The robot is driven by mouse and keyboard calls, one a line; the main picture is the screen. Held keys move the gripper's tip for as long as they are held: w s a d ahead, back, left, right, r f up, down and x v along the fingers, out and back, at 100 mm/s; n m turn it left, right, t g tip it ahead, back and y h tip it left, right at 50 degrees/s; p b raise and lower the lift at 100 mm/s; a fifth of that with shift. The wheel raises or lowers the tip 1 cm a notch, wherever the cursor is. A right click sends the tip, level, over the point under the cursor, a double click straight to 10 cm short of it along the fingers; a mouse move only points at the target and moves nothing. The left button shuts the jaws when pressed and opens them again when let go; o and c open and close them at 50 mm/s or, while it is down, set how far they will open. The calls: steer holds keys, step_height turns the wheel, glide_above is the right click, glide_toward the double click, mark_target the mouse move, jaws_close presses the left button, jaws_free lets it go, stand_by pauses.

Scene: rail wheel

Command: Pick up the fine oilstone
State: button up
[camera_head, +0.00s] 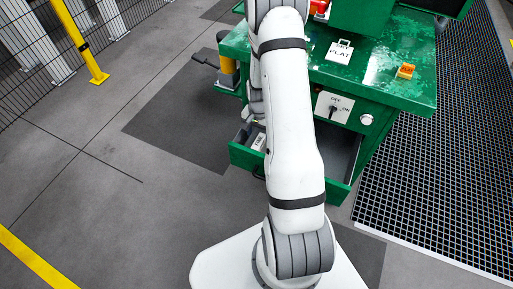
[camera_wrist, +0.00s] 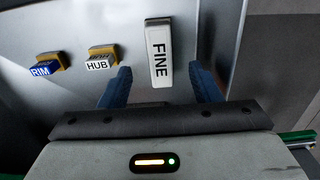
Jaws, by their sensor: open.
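The fine oilstone (camera_wrist: 159,52) is a long pale block marked FINE. It lies in the open drawer (camera_head: 341,186), whose grey interior fills much of the wrist view. My gripper (camera_wrist: 161,70) is open, its two blue fingers apart on the left and right of the stone's lower part. Gaps show on both sides, and I see no contact; the height of the fingers above the drawer floor is hard to tell. In the head view my arm hides most of the gripper and part of the drawer. A small white object shows in the drawer there, its label unreadable.
Blocks marked RIM (camera_wrist: 46,66) and HUB (camera_wrist: 102,59) lie left of the stone. The green bench (camera_head: 385,90) above the drawer carries a white FLAT block (camera_head: 340,52), an orange block (camera_head: 405,71) and an OFF/ON switch (camera_head: 333,108) on its front.

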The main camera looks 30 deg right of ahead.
mark_target(259, 141)
step_height(259, 141, down, 6)
steer(key=b, duration=0.3)
steer(key=shift+r, duration=0.2)
steer(key=shift+r, duration=0.1)
steer(key=c, duration=1.2)
steer(key=shift+r, duration=0.1)
